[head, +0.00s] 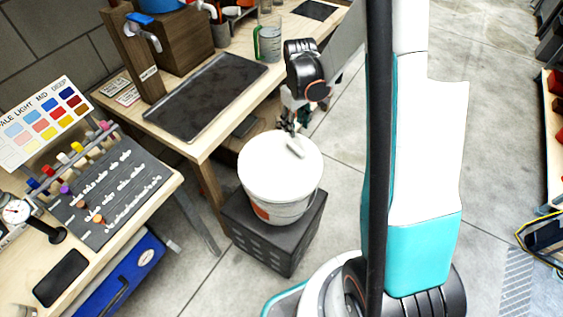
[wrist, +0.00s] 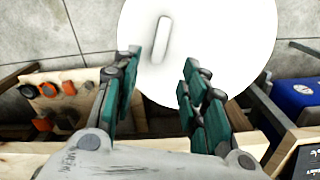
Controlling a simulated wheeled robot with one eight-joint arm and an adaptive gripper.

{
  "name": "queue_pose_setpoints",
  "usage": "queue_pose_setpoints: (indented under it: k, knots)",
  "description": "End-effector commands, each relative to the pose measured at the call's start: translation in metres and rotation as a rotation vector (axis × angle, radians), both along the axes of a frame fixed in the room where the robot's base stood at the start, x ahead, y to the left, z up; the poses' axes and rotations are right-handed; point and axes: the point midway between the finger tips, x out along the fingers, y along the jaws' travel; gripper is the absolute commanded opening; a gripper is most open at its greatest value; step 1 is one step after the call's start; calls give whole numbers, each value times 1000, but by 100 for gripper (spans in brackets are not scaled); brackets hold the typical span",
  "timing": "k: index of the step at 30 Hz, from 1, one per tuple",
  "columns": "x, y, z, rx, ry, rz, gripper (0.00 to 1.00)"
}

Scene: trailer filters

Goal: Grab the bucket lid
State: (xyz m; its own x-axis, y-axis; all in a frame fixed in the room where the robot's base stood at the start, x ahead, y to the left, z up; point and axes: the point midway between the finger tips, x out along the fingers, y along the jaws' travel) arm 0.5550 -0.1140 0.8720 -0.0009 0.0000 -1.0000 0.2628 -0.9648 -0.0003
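A white bucket (head: 281,190) with an orange label stands upright on a dark crate. A round white lid (head: 268,158) lies flat on its top, with a raised bar handle (head: 296,147). In the wrist view the lid (wrist: 225,40) fills the upper middle, and its handle (wrist: 162,40) lies beyond the fingertips, left of centre. My gripper (wrist: 163,70) is open, its green-padded fingers apart with nothing between them. In the head view my gripper (head: 294,117) is at the lid's far edge, near the handle. Whether the fingers touch the lid is unclear.
The dark crate (head: 262,240) sits on the floor beside a wooden workbench (head: 209,147) carrying a black tray (head: 199,95) and a glass beaker (head: 268,42). Another table at left holds a grey panel (head: 112,190) with coloured knobs. Open floor lies right of the crate.

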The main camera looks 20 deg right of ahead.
Motion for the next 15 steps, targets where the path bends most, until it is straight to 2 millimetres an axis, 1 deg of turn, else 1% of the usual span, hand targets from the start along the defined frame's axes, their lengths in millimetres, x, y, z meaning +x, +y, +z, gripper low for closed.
queue_pose_setpoints:
  k: [1, 6, 9, 15]
  knots:
    - [0, 0, -14, 0, 0, 0, 40]
    - [0, 0, -41, 0, -1, 0, 40]
    - [0, 0, -49, 0, -1, 0, 40]
    - [0, 0, -58, 0, -1, -1, 40]
